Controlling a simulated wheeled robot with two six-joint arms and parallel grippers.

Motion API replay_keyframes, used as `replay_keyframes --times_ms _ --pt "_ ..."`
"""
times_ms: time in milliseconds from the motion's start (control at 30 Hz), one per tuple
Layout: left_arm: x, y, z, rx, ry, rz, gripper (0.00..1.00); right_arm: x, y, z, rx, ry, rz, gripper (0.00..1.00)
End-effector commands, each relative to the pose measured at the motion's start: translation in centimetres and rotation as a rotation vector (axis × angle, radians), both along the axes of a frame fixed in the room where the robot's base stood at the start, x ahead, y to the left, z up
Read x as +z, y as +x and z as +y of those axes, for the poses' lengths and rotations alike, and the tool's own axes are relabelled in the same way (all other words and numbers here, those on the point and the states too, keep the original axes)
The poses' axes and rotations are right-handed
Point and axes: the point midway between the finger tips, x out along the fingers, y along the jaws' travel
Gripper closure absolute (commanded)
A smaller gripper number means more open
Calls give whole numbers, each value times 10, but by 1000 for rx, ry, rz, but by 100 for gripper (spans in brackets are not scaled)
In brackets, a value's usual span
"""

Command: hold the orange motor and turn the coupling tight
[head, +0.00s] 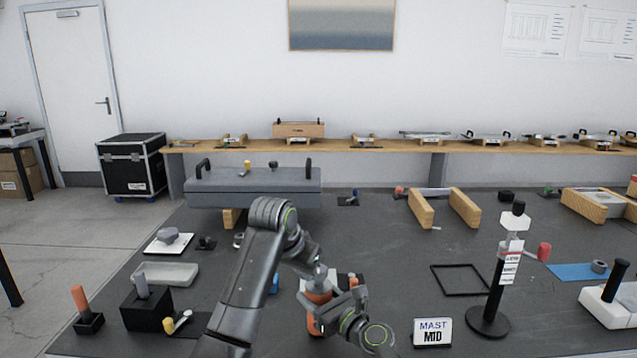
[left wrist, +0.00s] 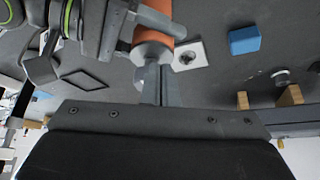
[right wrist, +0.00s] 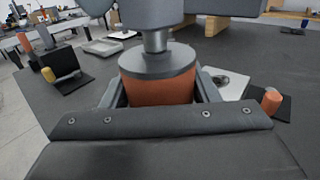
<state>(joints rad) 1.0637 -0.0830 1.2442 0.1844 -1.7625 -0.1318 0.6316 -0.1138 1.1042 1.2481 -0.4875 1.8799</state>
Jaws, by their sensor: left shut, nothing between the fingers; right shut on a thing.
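The orange motor (right wrist: 160,90) is an upright cylinder with a grey cap and a narrower grey neck in the right wrist view. My right gripper (right wrist: 155,100) is shut around its orange body. The motor also shows in the head view (head: 318,297), partly covered by my arms, and in the left wrist view (left wrist: 152,48). My left gripper (left wrist: 158,88) is shut with nothing between its fingers, its tips close to the grey end of the motor. Whether they touch it I cannot tell. I cannot clearly tell the coupling apart from the grey parts around the neck.
A black stand (head: 147,307) and a grey tray (head: 166,273) are at the left. A grey case (head: 255,187) on wooden blocks stands behind. A sign (head: 432,332), a black frame (head: 460,280) and a post (head: 490,318) are at the right. The middle table beyond my arms is fairly clear.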

Motion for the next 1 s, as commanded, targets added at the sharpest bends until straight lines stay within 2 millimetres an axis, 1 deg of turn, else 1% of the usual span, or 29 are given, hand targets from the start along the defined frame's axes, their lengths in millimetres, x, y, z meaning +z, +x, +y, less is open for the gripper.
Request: replay_keyframes --times_ms 533,833,933,1000 --pt "0 3 2 2 0 -2 100 0 0 0 1 -1 1 90" --pt "1 -2 8 1 -1 -3 100 -1 0 0 1 -1 1 90" --pt "6 -2 8 1 0 -3 100 0 0 0 1 -1 1 90" --pt "14 -2 8 0 0 -4 100 0 0 0 0 -1 1 90"
